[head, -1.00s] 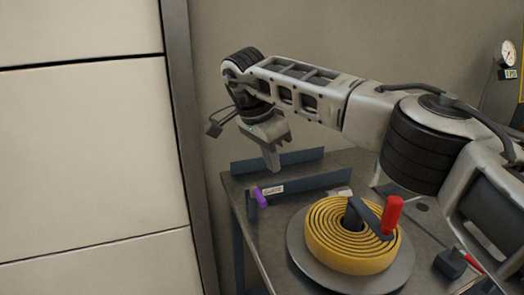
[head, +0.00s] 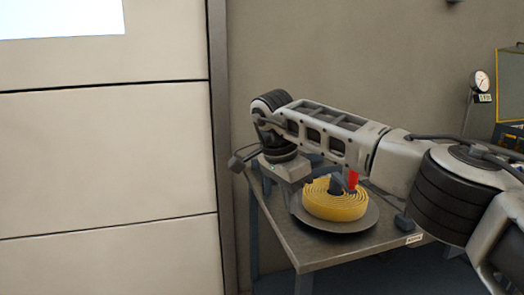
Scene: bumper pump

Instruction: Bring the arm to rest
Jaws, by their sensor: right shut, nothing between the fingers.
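My right arm (head: 345,135) reaches in from the right, across the far side of the table. My right gripper (head: 290,183) hangs at its end, pointing down, left of a yellow coil (head: 338,205). It is shut and empty; its fingertips are hard to make out. The yellow coil lies on a round grey plate (head: 362,222) on the table. A red handle (head: 353,178) stands over the coil, partly hidden by my arm. My left gripper does not show.
The grey metal table (head: 320,253) has a bare front strip. A gauge (head: 481,82) stands at the right, near a yellow-edged panel (head: 509,85). A large pale panelled wall (head: 100,165) fills the left. A small dark block (head: 404,221) lies right of the plate.

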